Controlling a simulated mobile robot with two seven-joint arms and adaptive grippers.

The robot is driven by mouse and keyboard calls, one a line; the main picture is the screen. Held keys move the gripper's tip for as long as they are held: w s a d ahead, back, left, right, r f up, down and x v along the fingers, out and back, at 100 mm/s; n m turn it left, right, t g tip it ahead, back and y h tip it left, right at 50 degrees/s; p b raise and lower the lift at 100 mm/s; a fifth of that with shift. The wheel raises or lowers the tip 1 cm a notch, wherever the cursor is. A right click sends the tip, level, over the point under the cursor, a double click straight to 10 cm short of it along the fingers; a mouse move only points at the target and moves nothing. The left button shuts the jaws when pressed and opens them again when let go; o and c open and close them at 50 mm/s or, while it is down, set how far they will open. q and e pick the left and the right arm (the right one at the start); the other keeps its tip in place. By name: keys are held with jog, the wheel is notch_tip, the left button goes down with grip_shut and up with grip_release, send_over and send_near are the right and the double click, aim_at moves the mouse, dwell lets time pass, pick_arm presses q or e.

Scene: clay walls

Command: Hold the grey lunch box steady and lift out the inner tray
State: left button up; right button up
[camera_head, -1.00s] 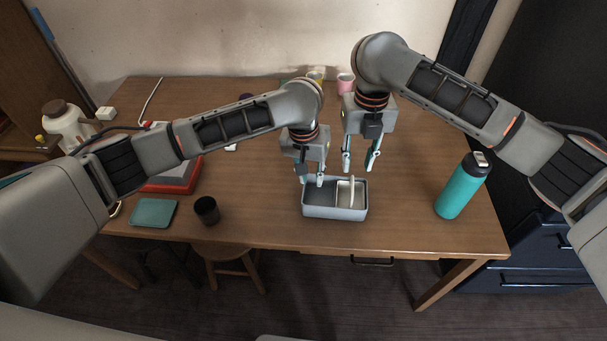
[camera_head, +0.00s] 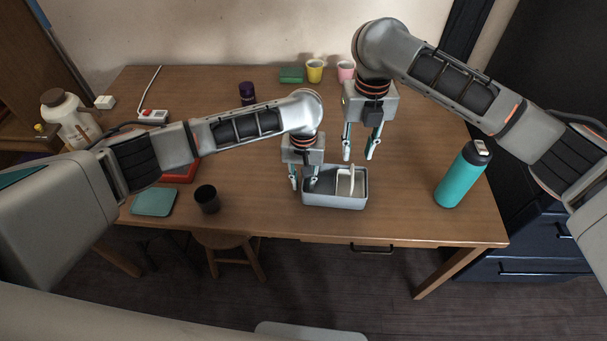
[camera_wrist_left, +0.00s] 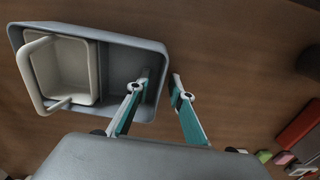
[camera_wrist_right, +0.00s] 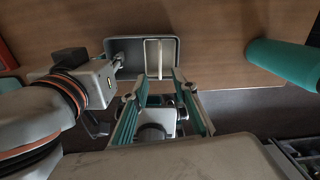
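The grey lunch box (camera_head: 335,201) stands on the table, open at the top. The pale inner tray (camera_head: 345,180), with an upright handle, sits in its right part; the left part looks empty. The tray also shows in the left wrist view (camera_wrist_left: 72,68), inside the box (camera_wrist_left: 128,41). My left gripper (camera_head: 303,184) is open and straddles the box's left wall, one finger inside and one outside; a gap to the wall shows. My right gripper (camera_head: 359,152) is open and empty, pointing down above and behind the box; it also shows in the right wrist view (camera_wrist_right: 159,78).
A teal bottle (camera_head: 462,175) stands to the right of the box. A black cup (camera_head: 207,199) and a green pad (camera_head: 154,202) are at the left front. Yellow (camera_head: 315,71) and pink (camera_head: 346,70) cups stand at the back. The table in front of the box is narrow.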

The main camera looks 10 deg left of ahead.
pick_arm(q)
grip_shut()
pick_arm(e)
jog(key=shift+c, duration=0.4)
